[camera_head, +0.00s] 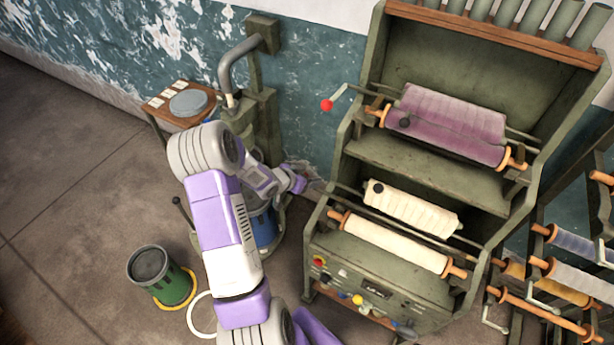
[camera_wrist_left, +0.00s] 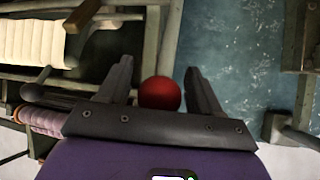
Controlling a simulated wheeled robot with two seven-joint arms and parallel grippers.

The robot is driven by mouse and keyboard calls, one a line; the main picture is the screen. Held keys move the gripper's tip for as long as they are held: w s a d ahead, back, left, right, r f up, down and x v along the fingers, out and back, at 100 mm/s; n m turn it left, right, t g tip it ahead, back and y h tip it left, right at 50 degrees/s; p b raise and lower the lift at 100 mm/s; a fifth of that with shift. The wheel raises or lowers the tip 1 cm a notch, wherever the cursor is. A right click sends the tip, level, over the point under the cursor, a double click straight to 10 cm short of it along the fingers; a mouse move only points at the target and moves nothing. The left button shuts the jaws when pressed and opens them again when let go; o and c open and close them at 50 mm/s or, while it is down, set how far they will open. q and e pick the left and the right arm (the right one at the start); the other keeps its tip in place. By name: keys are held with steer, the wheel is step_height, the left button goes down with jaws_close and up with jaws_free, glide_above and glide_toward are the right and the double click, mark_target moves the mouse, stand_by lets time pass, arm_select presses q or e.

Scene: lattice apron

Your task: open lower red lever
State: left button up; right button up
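My left gripper (camera_head: 314,187) is at the left side of the green rack, level with the lower cream roll (camera_head: 415,212). In the left wrist view, the gripper (camera_wrist_left: 158,66) is open. A red ball knob (camera_wrist_left: 160,93) sits between its fingers, with a small gap visible on each side. In the head view this lower knob is hidden by the gripper. The upper lever's red knob (camera_head: 327,105) stands clear, out to the left of the purple roll (camera_head: 452,125). My right gripper is not in view.
The green rack (camera_head: 400,160) stands right of the gripper, with a control panel (camera_head: 375,289) below. A hand pump (camera_head: 240,65) and a blue container (camera_head: 264,228) are close on the left. A green bucket (camera_head: 165,280) stands on the floor. A yarn rack (camera_head: 560,265) is at right.

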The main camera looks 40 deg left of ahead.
arm_select(q)
steer(key=v, duration=0.7)
steer(key=shift+s+r+p, duration=0.2)
steer(key=shift+s+p, duration=0.1)
steer(key=shift+p, duration=0.1)
stand_by(0.4)
